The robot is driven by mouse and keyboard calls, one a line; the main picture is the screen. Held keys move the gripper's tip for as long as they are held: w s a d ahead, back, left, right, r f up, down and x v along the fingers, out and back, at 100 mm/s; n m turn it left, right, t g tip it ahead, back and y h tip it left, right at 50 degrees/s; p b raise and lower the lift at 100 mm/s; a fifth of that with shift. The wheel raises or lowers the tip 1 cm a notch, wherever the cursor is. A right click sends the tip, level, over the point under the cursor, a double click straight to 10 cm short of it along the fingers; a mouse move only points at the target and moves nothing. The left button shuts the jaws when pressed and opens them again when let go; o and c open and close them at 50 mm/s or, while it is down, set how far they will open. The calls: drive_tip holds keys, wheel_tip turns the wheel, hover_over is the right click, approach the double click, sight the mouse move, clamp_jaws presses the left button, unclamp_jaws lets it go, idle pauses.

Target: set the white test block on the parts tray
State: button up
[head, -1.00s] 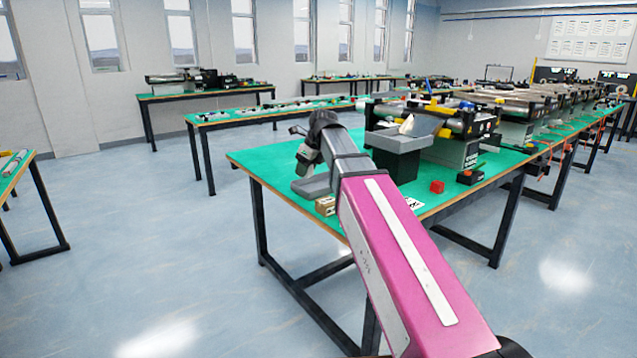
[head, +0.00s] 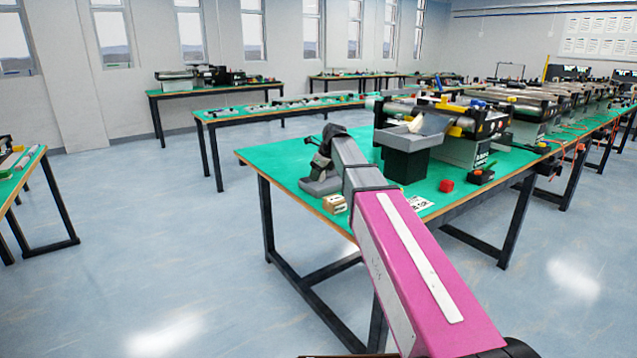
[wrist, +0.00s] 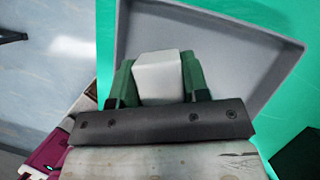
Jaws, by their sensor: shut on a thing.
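The white test block (wrist: 157,76) is between the green fingers of my gripper (wrist: 157,82) in the wrist view. My gripper is shut on it. Behind the block in that view is the grey parts tray (wrist: 262,75), a shallow tray with raised rims on the green table. The block overlaps the tray in the picture, and I cannot tell whether it touches the tray floor. In the head view the tray (head: 312,186) shows only in part at the table's left end, below my gripper (head: 318,168). The block cannot be made out there.
Conveyors (head: 460,125) stand behind the bin. Clear table lies left of the tray.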

drive_tip(key=shift+f, duration=1.6)
drive_tip(key=shift+f, duration=0.1)
drive_tip(key=o, duration=1)
drive_tip(key=v, duration=1.2)
